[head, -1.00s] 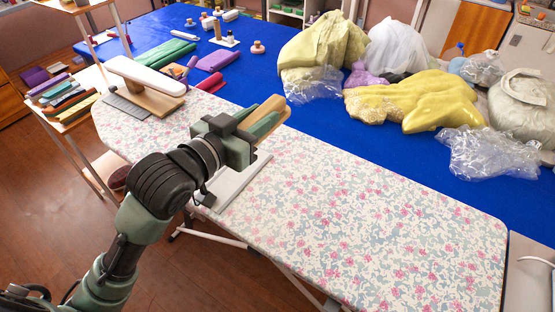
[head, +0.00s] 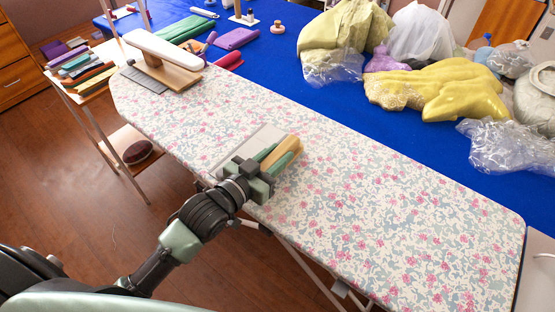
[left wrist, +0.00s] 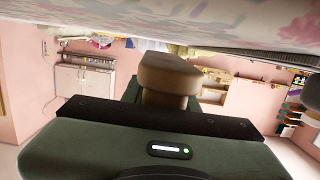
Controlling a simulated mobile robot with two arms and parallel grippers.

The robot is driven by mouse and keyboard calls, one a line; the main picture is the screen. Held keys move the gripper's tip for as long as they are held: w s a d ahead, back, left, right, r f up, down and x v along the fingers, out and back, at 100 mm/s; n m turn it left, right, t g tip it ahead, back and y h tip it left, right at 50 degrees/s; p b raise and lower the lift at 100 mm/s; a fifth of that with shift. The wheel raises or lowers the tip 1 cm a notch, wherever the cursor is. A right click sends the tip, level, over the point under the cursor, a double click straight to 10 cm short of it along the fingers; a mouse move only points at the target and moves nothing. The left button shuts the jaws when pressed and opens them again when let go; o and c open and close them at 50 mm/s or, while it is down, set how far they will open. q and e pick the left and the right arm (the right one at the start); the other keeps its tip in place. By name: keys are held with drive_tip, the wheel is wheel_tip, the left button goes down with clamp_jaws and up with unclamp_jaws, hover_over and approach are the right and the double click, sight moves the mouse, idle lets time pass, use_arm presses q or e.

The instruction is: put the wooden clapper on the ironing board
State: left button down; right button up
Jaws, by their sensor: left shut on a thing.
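The wooden clapper (head: 287,147) is a tan wooden block between the green fingers of my left gripper (head: 279,154). The gripper is shut on it, low over the middle of the floral ironing board (head: 370,210). In the left wrist view the clapper (left wrist: 168,75) juts out from the gripper, close to the floral cover (left wrist: 220,20). I cannot tell whether it touches the cover. My right gripper is not in view.
A grey-white plate (head: 240,150) lies on the board beside my left gripper. A small white sleeve board (head: 160,48) stands at the board's far left end. The blue table (head: 290,90) behind holds yellow fabric (head: 440,90) and plastic bags. The board's right half is clear.

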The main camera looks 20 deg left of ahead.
use_arm(q)
drive_tip(key=shift+f, duration=0.75)
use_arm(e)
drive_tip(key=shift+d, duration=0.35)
use_arm(q)
drive_tip(key=shift+f, duration=0.15)
drive_tip(key=c, duration=1.1)
unclamp_jaws()
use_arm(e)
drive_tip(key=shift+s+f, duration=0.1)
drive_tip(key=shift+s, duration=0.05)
use_arm(q)
drive_tip(key=shift+s, duration=0.15)
drive_tip(key=b+v, duration=0.1)
drive_tip(key=v, duration=0.9)
drive_tip(key=shift+b+v, duration=0.3)
drive_tip(key=shift+v, duration=0.6)
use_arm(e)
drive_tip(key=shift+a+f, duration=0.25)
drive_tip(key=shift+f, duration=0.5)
